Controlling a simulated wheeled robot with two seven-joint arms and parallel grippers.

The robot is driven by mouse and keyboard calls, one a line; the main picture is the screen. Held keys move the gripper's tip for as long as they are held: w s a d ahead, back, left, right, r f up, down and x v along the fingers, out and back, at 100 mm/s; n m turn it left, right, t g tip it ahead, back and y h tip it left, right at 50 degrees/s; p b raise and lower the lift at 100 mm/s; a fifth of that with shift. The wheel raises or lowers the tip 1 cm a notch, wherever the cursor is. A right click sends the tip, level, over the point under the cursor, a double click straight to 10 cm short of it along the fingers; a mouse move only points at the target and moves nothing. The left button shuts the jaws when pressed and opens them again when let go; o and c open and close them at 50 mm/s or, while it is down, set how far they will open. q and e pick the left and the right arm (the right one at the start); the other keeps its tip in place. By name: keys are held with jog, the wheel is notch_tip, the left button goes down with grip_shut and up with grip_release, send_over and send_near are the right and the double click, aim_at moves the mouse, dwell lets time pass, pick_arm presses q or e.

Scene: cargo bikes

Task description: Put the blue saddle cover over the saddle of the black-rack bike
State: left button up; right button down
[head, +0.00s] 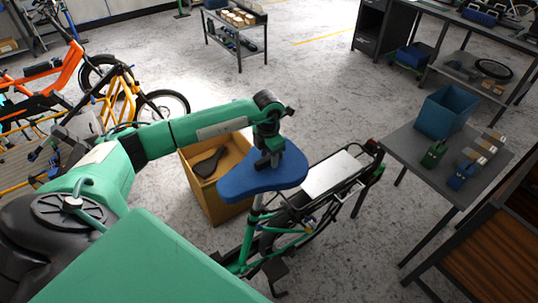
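The blue saddle cover (238,186) sits at the top of the seat post of a green-framed bike (250,240), spread where the saddle is; no saddle shows under it. This bike has a dark rear rack with a pale flat plate (332,174) on it. My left gripper (265,161) points down at the top of the cover, at its middle. Its fingertips are small and dark, and I cannot tell whether they pinch the cover or only touch it. My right gripper is not in view.
An open cardboard box (222,203) with a black saddle (208,163) inside stands left of the bike. A grey table (415,157) with a blue bin (446,111) stands to the right. Orange (62,78) and yellow (122,98) bikes stand at the left. The floor behind is open.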

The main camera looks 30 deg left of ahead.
pick_arm(q)
jog(key=shift+r, duration=0.1)
jog(key=shift+r, duration=0.35)
notch_tip(320, 180, up, 13)
jog(key=b, duration=0.4)
jog(key=shift+s, duration=0.15)
